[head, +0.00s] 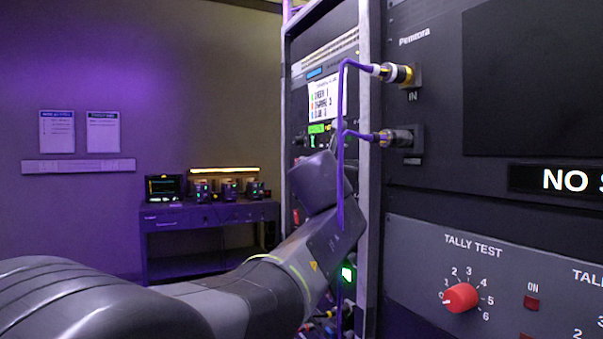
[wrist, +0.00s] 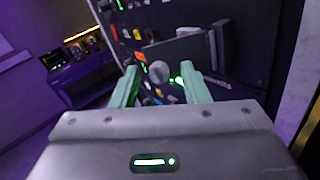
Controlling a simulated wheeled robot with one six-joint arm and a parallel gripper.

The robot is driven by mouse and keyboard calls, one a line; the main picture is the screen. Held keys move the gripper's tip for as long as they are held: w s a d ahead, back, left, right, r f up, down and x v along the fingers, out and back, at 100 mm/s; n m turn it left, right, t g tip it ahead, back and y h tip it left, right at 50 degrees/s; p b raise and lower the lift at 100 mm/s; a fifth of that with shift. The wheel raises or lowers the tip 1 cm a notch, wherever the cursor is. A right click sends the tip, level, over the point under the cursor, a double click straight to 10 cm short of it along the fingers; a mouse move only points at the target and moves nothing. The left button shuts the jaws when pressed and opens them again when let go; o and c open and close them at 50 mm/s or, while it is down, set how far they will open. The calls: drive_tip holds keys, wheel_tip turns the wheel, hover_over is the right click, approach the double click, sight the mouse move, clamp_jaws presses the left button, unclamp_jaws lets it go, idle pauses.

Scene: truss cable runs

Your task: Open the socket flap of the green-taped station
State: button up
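In the wrist view my gripper (wrist: 160,84) has its two pale green fingers spread apart, with nothing held between them. Beyond the fingertips is a dark rack panel (wrist: 245,45) with small coloured patches and a round grey knob (wrist: 159,72). A bright green spot (wrist: 178,80) shows beside the right finger; I cannot tell whether it is tape or a light. A grey box-like part (wrist: 178,48) stands out from the panel above. I cannot make out the socket flap or its state for sure. In the head view my arm hides the gripper and much of the rack.
Purple cables (head: 341,130) hang in front of the rack post (head: 368,180) from two plugs on the right panel. A white card (head: 327,98) is on the rack. A red knob (head: 460,297) is at lower right. A desk (head: 208,222) with equipment stands at the back wall.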

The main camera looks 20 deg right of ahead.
drive_tip(key=p+v, duration=0.2)
drive_tip(key=v, duration=1.1)
drive_tip(key=shift+s+a, duration=0.2)
drive_tip(key=shift+s, duration=0.15)
